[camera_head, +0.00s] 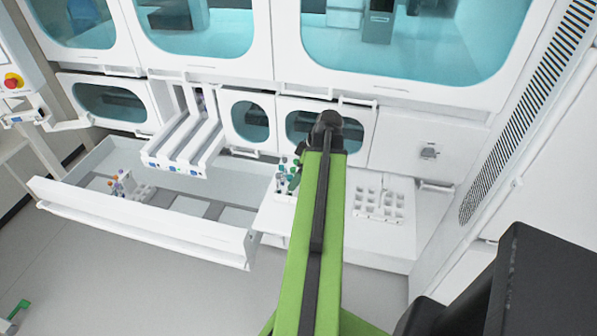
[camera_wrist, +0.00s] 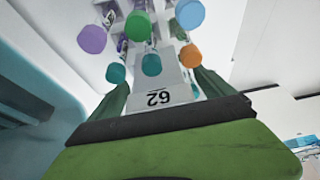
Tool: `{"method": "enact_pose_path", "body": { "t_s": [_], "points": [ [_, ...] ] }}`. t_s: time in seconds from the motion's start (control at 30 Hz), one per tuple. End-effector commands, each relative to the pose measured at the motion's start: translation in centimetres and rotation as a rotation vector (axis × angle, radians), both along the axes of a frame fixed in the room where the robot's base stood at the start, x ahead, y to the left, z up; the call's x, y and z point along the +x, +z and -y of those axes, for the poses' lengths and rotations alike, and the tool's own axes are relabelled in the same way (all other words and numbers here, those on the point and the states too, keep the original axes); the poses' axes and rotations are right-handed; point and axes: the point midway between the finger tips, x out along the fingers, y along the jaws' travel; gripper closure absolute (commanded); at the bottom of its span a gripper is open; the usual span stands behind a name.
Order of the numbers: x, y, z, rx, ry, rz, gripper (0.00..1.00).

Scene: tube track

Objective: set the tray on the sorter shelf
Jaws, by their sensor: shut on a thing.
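My gripper (camera_wrist: 163,92) shows in the wrist view with its dark green fingers either side of a white tray (camera_wrist: 155,82), shut on it. The tray's end plate carries a number label, seen upside down. Tubes with purple, green, blue, teal and orange caps (camera_wrist: 193,56) stand in the tray. In the head view, part of the tray (camera_head: 283,187) and teal caps show left of my green arm, above or on a white shelf (camera_head: 275,218); I cannot tell whether it touches. My arm hides the rest. Which surface is the sorter shelf is not marked.
An empty-looking white rack (camera_head: 378,205) occupies the shelf right of my arm. An open drawer (camera_head: 150,222) at left holds tubes with orange and purple caps (camera_head: 120,180). White lanes (camera_head: 185,140) jut out above it. Windowed cabinets (camera_head: 250,122) stand behind.

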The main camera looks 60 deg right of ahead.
Motion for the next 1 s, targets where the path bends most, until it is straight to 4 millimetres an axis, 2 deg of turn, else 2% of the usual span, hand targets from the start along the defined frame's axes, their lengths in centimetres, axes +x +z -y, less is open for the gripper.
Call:
{"method": "enact_pose_path", "body": {
  "t_s": [0.77,0.8,0.83,1.0],
  "points": [
    [0.06,-0.69,-0.05,0.0,0.001,0.001,0.56],
    [0.06,-0.69,-0.05,0.0,0.001,0.001,0.04],
    [0.06,-0.69,-0.05,0.0,0.001,0.001,0.0],
    [0.06,-0.7,-0.05,0.0,0.001,0.0,0.0]
  ]
}}
